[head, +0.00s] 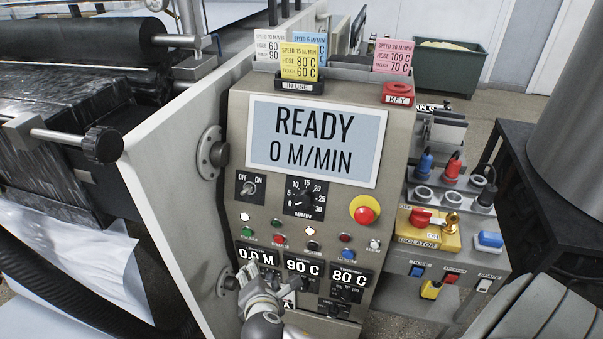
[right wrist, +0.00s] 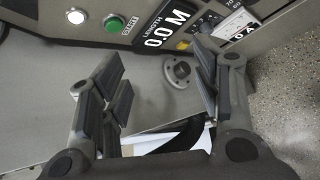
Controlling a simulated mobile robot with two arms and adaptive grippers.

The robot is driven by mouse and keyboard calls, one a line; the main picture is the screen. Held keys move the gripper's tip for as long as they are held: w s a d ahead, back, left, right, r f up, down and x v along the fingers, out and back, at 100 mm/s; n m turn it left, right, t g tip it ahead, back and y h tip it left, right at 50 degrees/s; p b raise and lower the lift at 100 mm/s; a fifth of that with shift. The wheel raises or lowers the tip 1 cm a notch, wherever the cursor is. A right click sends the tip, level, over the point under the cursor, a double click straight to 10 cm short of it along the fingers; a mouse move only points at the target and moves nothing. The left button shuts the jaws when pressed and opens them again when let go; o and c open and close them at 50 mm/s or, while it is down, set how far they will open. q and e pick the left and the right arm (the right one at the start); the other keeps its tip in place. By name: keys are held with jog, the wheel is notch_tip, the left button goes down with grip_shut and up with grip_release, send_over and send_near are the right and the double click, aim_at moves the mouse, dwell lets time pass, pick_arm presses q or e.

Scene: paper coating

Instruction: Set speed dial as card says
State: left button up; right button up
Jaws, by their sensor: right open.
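The speed dial (head: 303,198) is a black knob on a dark square plate marked 0 to 30 M/MIN, on the grey control panel. Its pointer is too small to read surely. The yellow card (head: 301,62) stands in the IN USE holder (head: 292,86) and reads SPEED 15 M/MIN, with 80 C and 60 C below. The screen (head: 313,140) reads READY, 0 M/MIN. My right gripper (head: 262,288) is low at the panel, below the dial, by the 0.0 M display. In the right wrist view it (right wrist: 163,85) is open with nothing between its fingers. My left gripper is not in view.
An ON/OFF switch (head: 250,187) is left of the dial; a red emergency button (head: 363,212) is right of it. Several small buttons and lamps lie below. Other cards, blue (head: 310,42) and pink (head: 393,56), stand behind. Rollers (head: 80,38) fill the left.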

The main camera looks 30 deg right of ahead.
aim_at(302, 202)
jog(key=s+d+r+n+g+h+p, duration=0.1)
jog(key=d+r+n+h+p, duration=0.15)
jog(key=r+p, duration=0.55)
jog(key=d+r+n+g+h+p, duration=0.1)
jog(key=d+r+n+h+p, duration=0.1)
jog(key=d+r+h+p, duration=0.5)
jog(key=w+d+y, duration=0.1)
jog(key=w+d, duration=0.1)
jog(key=w+d+f+y, duration=0.1)
jog(key=w+d+y, duration=0.1)
jog(key=w, duration=0.1)
jog(key=shift+d+f+p, duration=0.2)
jog(key=shift+p, duration=0.15)
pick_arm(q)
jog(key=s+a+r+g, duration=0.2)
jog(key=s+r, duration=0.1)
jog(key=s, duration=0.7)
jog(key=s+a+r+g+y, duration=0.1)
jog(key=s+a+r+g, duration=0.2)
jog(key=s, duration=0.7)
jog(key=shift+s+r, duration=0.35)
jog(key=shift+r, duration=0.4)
pick_arm(e)
jog(key=shift+x, duration=0.8)
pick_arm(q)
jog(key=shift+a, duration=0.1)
pick_arm(e)
jog(key=c, duration=1)
jog(key=shift+c, duration=0.2)
